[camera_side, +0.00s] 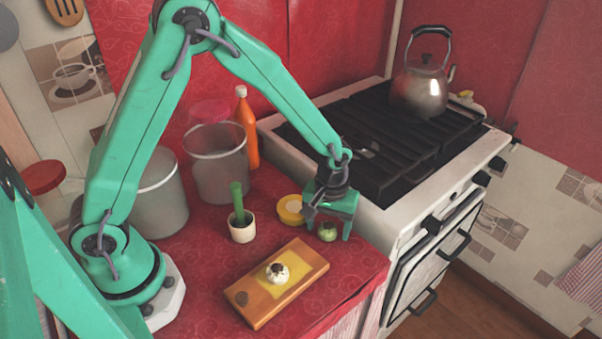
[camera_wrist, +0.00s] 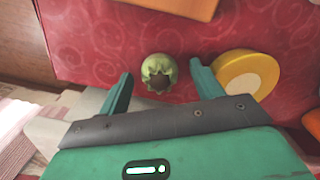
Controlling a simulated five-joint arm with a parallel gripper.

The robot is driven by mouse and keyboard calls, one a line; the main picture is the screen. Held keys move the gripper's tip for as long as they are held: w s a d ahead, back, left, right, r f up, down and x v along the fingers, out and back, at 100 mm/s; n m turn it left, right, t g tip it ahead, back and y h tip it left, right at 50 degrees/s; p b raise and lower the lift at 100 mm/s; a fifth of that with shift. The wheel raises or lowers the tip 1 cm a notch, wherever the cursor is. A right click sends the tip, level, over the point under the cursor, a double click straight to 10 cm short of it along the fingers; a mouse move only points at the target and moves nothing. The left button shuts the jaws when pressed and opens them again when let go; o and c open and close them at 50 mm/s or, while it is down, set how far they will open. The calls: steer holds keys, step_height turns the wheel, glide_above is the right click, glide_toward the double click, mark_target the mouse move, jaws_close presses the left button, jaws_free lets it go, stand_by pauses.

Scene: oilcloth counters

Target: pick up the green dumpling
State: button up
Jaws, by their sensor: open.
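The green dumpling (camera_side: 327,232) sits on the red counter near its right edge, beside the stove. It has a pleated top with a dark centre. My gripper (camera_side: 328,222) is right over it, pointing down. In the wrist view the green dumpling (camera_wrist: 159,72) lies between the two fingers of my gripper (camera_wrist: 160,85), with a gap on each side. The jaws are open and hold nothing. In the side view part of the gripper stands close to the dumpling, and I cannot tell the exact height of the fingertips.
A wooden board (camera_side: 262,307) with a white dumpling (camera_side: 277,273) lies in front. The stove (camera_side: 380,210) borders the counter on the right. A white cup (camera_side: 242,232) stands left.

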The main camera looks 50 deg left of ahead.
mark_target(329, 228)
steer(key=c, duration=0.7)
steer(key=shift+r, duration=0.1)
steer(key=shift+r, duration=0.7)
steer(key=r, duration=0.3)
steer(key=shift+s+d, duration=0.25)
steer(key=shift+d, duration=0.1)
steer(key=s+d+r, duration=0.4)
steer(key=s+d, duration=0.1)
steer(key=s+d+r, duration=0.2)
steer(key=s, duration=0.1)
steer(key=shift+d+r, duration=0.2)
